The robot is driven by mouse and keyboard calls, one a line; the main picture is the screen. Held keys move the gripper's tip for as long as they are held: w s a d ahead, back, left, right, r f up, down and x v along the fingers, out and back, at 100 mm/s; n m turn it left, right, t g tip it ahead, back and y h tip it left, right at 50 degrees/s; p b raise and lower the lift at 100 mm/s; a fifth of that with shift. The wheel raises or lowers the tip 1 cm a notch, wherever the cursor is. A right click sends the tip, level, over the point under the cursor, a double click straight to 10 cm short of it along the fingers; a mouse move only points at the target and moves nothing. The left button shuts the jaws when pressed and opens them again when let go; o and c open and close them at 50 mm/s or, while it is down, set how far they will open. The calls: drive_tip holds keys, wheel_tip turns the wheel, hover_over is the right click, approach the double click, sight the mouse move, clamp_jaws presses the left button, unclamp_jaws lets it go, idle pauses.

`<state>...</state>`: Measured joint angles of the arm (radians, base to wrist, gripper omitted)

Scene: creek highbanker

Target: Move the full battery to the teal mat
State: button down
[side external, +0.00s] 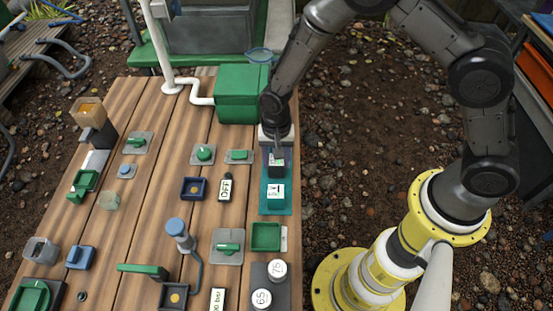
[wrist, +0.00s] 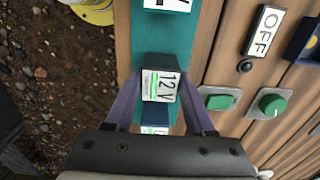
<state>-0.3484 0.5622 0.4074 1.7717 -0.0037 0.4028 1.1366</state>
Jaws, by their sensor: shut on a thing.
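My gripper (wrist: 160,112) is shut on a dark battery (wrist: 160,84) with a white "12V" label and green bars. The fingers press on its two sides. In the side view my gripper (side external: 276,154) points down at the far end of the teal mat (side external: 284,211), with the held battery (side external: 277,168) between its fingers. The mat also shows under the battery in the wrist view (wrist: 148,36). I cannot tell whether the battery touches the mat. Another battery with a white label (side external: 274,191) stands on the mat nearer the front; its edge shows in the wrist view (wrist: 168,4).
A green tray (side external: 266,237) sits in front. Gravel lies beyond the table's right edge.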

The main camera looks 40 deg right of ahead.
drive_tip(key=shift+f, duration=0.1)
drive_tip(key=shift+c, duration=1.2)
unclamp_jaws()
